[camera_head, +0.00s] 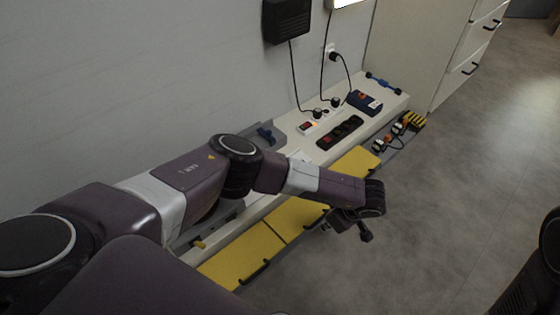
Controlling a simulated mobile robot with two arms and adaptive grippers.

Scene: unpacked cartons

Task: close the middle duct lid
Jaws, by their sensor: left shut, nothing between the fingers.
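The yellow middle duct lid (293,217) lies in a row with a nearer yellow lid (238,258) and a farther yellow lid (357,163), along the front of the white bench. It looks about level with the nearer lid, but I cannot tell whether it is fully seated. My left arm crosses over the row and hides part of the middle and far lids. My left gripper (358,226) is shut and empty, just past the front edge of the middle lid, over the floor side. Contact with the lid cannot be made out. My right gripper is out of view.
The white bench (385,103) against the wall holds a dark power strip (340,132), a blue case (365,102) and plugged cords. Orange-and-black items (398,129) lie in the duct's far end. A cabinet (425,50) stands behind.

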